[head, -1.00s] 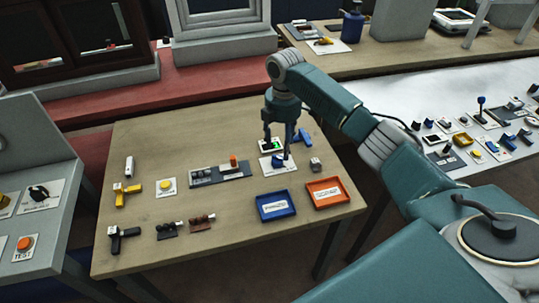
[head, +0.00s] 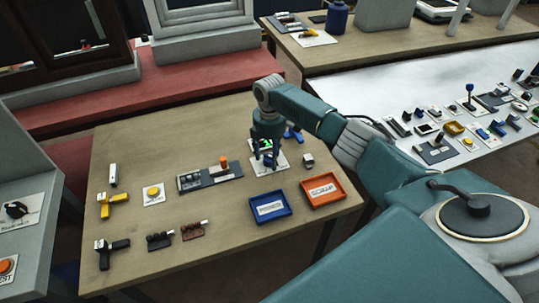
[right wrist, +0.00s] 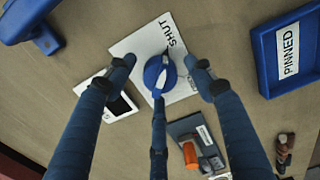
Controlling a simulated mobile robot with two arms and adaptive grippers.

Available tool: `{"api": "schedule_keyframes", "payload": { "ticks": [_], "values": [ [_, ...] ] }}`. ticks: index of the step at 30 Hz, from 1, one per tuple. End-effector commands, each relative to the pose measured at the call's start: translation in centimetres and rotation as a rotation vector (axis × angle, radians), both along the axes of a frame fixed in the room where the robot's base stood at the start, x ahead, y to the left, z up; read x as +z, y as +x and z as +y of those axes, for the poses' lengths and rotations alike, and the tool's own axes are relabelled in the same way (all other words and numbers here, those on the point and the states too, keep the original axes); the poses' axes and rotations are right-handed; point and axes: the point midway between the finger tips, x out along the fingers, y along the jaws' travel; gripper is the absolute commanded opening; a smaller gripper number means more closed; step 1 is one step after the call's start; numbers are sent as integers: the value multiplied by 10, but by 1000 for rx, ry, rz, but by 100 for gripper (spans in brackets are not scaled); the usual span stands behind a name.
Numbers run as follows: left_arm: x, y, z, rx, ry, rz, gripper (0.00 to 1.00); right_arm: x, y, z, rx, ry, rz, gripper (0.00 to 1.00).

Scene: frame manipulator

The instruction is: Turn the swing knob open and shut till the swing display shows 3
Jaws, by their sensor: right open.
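The swing knob (right wrist: 161,72) is a round blue knob on a white plate (right wrist: 128,42) with the word SHUT beside it; in the head view the plate (head: 283,163) lies on the wooden table. My right gripper (right wrist: 161,78) is open, with its blue fingers spread on both sides of the knob; I cannot tell whether they touch it. In the head view the gripper (head: 266,153) points down over the plate. The swing display (right wrist: 121,105) is a small dark screen in a white frame, partly hidden by a finger. It glows green in the head view, its digit unreadable. My left gripper is not in view.
A blue fixture (head: 293,135) and a small pale cube (head: 307,160) stand close by. A blue PINNED tray (head: 285,209) and an orange SCRAP tray (head: 343,198) lie nearer. A grey block with an orange part (head: 209,176) and a yellow button (head: 153,192) lie left.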

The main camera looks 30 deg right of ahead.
Motion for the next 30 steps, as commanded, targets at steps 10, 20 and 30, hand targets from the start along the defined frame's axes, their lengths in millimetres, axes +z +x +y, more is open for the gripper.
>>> {"api": "schedule_keyframes", "payload": {
  "ticks": [10, 20, 30],
  "values": [
    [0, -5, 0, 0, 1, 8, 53, -4, 0, 0, 1, 0, -1, 51],
    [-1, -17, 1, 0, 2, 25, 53, -4, 0, 0, 0, 0, 0, 8],
    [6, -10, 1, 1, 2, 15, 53, -3, 0, 1, -84, 2, 1, 8]
  ]
}}
